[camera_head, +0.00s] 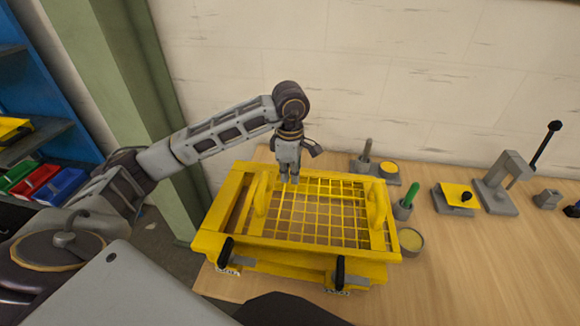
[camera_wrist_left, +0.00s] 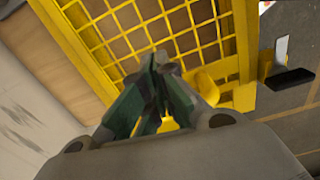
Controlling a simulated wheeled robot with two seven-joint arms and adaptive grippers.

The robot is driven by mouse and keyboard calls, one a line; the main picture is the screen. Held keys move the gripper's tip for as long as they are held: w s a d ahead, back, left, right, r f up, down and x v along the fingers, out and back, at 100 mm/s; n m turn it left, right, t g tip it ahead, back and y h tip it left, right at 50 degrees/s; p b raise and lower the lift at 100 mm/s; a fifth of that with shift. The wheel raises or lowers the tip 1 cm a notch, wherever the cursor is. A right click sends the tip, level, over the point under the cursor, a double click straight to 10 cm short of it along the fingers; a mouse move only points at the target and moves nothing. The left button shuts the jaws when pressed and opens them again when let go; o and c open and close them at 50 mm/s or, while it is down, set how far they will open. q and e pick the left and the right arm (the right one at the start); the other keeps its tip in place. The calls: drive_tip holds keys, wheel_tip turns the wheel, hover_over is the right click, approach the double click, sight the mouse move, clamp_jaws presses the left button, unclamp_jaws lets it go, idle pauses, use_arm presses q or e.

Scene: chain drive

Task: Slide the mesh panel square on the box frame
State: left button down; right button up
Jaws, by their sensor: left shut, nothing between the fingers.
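The yellow box frame (camera_head: 212,243) stands on the wooden table near its left end. The yellow mesh panel (camera_head: 325,209), a grid with an upright arched handle at each side, lies within the frame's outline. A brown gap shows between the panel and the frame's left side; I cannot tell whether the panel sits square. My left gripper (camera_head: 289,181) points down over the far left part of the mesh, beside the left handle. It is shut and empty; whether it touches the mesh is unclear. The mesh (camera_wrist_left: 150,30) also fills the upper left wrist view, behind the shut fingers (camera_wrist_left: 160,62).
Black clamps (camera_head: 340,272) stand at the frame's front side. To the right are a green-handled tool in a cup (camera_head: 403,208), a round tin (camera_head: 410,241), a yellow-topped block (camera_head: 454,196) and a grey press (camera_head: 497,187). The table's front right is clear. A wall runs behind.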

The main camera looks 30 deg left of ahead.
sight(278, 200)
use_arm(q)
wheel_tip(278, 200, down, 4)
drive_tip(key=shift+r, duration=0.1)
drive_tip(key=shift+a+f+p, duration=0.15)
drive_tip(key=shift+f+p, duration=0.2)
drive_tip(key=shift+s+a+r, duration=0.1)
drive_tip(key=shift+s+a, duration=0.15)
drive_tip(key=shift+a, duration=0.55)
drive_tip(key=shift+s+a+p, duration=0.15)
drive_tip(key=shift+a+p, duration=0.25)
drive_tip(key=shift+a, duration=0.25)
drive_tip(key=shift+s+a, duration=0.1)
drive_tip(key=shift+a, duration=0.25)
use_arm(e)
drive_tip(key=shift+s+a+r, duration=0.1)
drive_tip(key=shift+a+r, duration=0.05)
drive_tip(key=shift+r, duration=0.3)
drive_tip(key=shift+s+a+r, duration=0.1)
drive_tip(key=shift+r, duration=0.35)
drive_tip(key=shift+d, duration=0.1)
